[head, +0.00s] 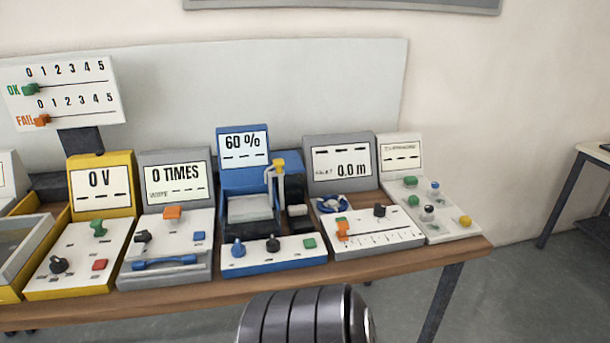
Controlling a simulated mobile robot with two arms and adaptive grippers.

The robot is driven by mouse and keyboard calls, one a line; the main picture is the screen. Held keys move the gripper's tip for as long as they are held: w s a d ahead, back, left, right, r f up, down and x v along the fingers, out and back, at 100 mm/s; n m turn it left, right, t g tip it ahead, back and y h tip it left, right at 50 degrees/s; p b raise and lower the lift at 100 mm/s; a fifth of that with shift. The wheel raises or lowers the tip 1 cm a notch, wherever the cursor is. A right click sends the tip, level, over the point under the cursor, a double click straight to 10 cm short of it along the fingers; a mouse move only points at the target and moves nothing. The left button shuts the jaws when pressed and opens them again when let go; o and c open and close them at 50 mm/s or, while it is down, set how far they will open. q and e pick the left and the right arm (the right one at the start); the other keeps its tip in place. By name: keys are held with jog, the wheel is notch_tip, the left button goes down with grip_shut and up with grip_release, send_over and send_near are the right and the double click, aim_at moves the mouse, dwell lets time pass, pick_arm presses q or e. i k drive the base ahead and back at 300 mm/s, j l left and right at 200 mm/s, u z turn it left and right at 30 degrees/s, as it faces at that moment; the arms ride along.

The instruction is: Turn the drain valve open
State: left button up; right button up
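I cannot make out which part is the drain valve. No label for it is readable in the head view. At the left edge, a grey-walled tank (42,246) is cut off by the frame, and no valve shows on its visible part. A blue ring-shaped part (333,204) sits on the grey device (338,150) reading "0.0 m". Neither gripper is in view. One dark ribbed link of my own arm shows at the bottom middle, in front of the table.
A wooden table (390,264) carries a row of devices: a yellow one (101,186) reading "0 V", a grey one (175,176) reading "0 TIMES", a blue one (243,146) reading "60 %", and a pale panel (400,153) at right. A counter board (66,88) stands at left.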

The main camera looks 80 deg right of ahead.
aim_at(273, 245)
jog(key=z, duration=2.4)
